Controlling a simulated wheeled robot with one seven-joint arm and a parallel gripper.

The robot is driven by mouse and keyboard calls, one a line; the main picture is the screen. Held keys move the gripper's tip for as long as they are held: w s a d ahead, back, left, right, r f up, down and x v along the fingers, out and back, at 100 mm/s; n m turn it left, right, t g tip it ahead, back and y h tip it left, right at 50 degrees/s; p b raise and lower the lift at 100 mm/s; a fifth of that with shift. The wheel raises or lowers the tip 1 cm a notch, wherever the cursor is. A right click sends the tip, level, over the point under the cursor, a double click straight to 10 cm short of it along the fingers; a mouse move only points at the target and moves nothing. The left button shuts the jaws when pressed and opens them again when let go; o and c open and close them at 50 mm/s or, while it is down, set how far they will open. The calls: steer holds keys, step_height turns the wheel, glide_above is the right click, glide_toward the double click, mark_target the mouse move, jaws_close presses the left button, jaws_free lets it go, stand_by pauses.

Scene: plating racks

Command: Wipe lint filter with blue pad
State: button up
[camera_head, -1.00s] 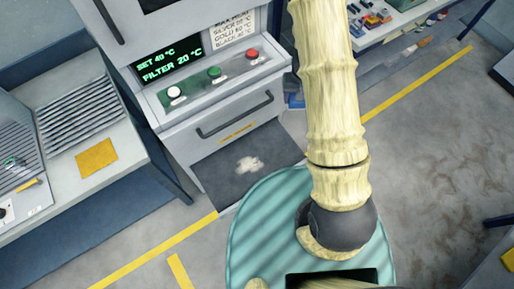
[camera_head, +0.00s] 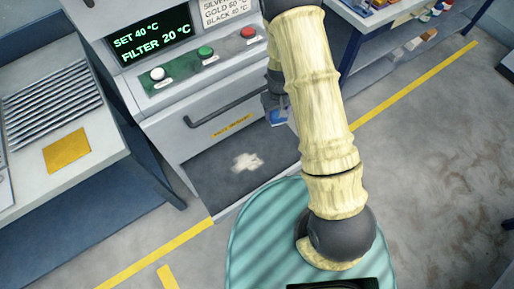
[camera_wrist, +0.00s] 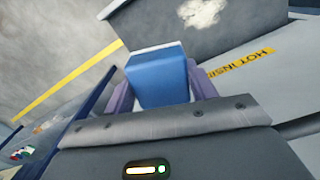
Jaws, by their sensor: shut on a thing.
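The lint filter (camera_head: 240,165) is a dark grey panel low on the front of the machine, with a pale, fluffy lint patch (camera_head: 247,162) near its middle. In the wrist view the lint patch (camera_wrist: 200,12) shows on the dark filter (camera_wrist: 165,28) at the top. My gripper (camera_wrist: 162,90) is shut on the blue pad (camera_wrist: 160,75), a block with a pale far edge held between two purple fingers. In the head view the blue pad (camera_head: 279,117) shows right of the filter, partly behind my arm. The pad looks apart from the lint.
The machine has a bar handle (camera_head: 228,106) above the filter and a display reading SET 40 °C, FILTER 20 °C (camera_head: 152,36). A bench with a yellow cloth (camera_head: 66,151) stands left. A table (camera_head: 400,28) with small items stands at upper right. The floor at right is clear.

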steer(key=a+f+n+b, duration=0.1)
steer(key=a+f+b, duration=0.2)
steer(key=f+b, duration=0.5)
steer(key=a+f+n+b, duration=0.2)
steer(key=a+f+b, duration=0.2)
steer(key=f+b, duration=0.3)
step_height(320, 180, down, 6)
steer(key=shift+s+r+b, duration=0.2)
steer(key=shift+s+b, duration=0.15)
steer(key=shift+a, duration=0.1)
